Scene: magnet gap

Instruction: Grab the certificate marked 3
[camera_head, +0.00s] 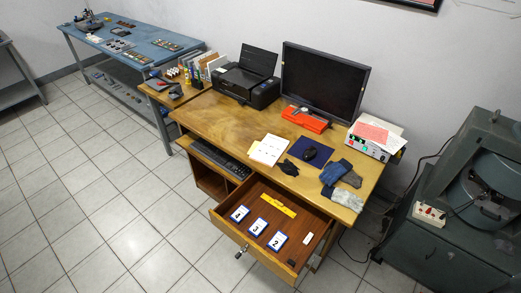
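Three small white cards with blue borders lie in a row in the open wooden drawer (222,220) of the desk. The middle card looks marked 3 (257,227). The card at its right looks marked 2 (278,241). The mark on the left card (239,213) is too small to read surely. The cards lie apart from each other with nothing on top of them. Neither of my grippers is in view.
The drawer also holds a yellow strip (277,205) and a small white item (308,238). Tiled floor is clear at left; a green machine (460,220) stands right.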

